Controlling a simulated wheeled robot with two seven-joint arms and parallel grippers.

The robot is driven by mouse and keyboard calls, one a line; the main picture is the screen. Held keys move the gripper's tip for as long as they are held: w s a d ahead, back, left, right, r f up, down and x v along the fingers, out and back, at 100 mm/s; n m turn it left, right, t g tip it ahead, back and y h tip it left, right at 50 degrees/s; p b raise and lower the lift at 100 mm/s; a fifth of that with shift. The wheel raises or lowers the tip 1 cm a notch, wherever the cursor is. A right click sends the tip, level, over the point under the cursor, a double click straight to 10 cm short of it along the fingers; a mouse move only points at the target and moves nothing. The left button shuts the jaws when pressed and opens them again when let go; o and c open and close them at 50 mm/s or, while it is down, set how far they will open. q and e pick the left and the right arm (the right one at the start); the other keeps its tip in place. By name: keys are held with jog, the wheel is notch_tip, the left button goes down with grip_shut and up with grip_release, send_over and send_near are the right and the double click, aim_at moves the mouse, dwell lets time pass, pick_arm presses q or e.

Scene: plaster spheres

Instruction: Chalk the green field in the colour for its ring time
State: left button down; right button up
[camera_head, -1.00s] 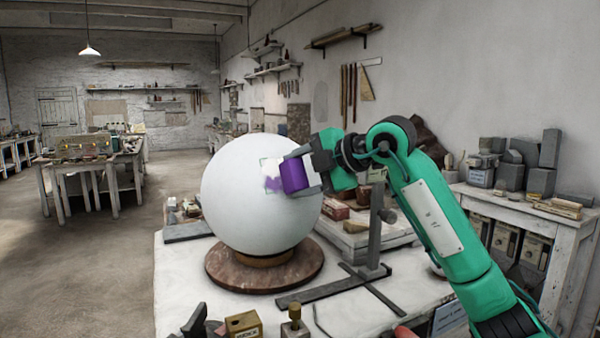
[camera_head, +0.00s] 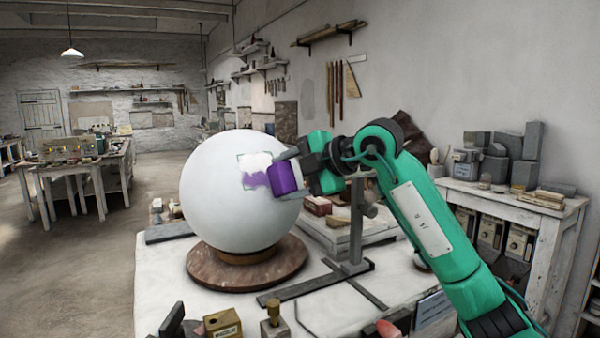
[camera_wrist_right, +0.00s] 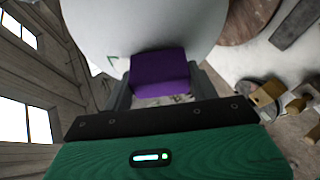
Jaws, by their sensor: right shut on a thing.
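A large white plaster sphere (camera_head: 228,200) rests on a round brown turntable base (camera_head: 210,270). A square field outlined in green (camera_head: 255,161) is on its upper right side. Purple chalk marks (camera_head: 257,181) cover part of its lower half; the upper part looks white. My right gripper (camera_head: 284,178) is shut on a purple chalk block (camera_head: 283,180) at the sphere's surface, beside the field's right edge. In the right wrist view the purple block (camera_wrist_right: 158,75) sits between the fingers against the sphere, hiding most of the field. My left gripper is not in view.
A metal stand (camera_head: 357,225) with a long flat foot is right of the sphere. A small box (camera_head: 222,323) and a wooden-topped peg (camera_head: 274,315) are at the table's front. The white tabletop (camera_head: 160,290) is bare at left front.

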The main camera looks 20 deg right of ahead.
aim_at(282, 163)
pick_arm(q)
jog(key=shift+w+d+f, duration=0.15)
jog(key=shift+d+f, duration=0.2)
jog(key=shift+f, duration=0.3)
pick_arm(e)
jog(key=shift+f, duration=0.5)
jog(key=shift+w+a+r+p, duration=0.25)
jog(key=shift+a+r+p, duration=0.15)
jog(key=shift+r+p, duration=0.2)
jog(key=shift+a+r+p, duration=0.3)
jog(key=shift+a+r, duration=0.05)
jog(key=shift+a, duration=0.15)
jog(key=shift+w+a+r, duration=0.1)
jog(key=shift+c, duration=0.6)
jog(key=shift+w+r+p, duration=0.15)
jog(key=shift+r+p, duration=0.4)
jog(key=shift+p, duration=0.1)
jog(key=shift+c, duration=0.4)
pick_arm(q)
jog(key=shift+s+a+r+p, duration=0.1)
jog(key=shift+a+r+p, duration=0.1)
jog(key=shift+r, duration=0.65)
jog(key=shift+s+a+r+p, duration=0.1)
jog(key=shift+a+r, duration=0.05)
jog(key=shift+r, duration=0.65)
pick_arm(e)
jog(key=shift+w+a+r, duration=0.1)
jog(key=shift+w+r, duration=0.15)
jog(key=shift+r, duration=0.15)
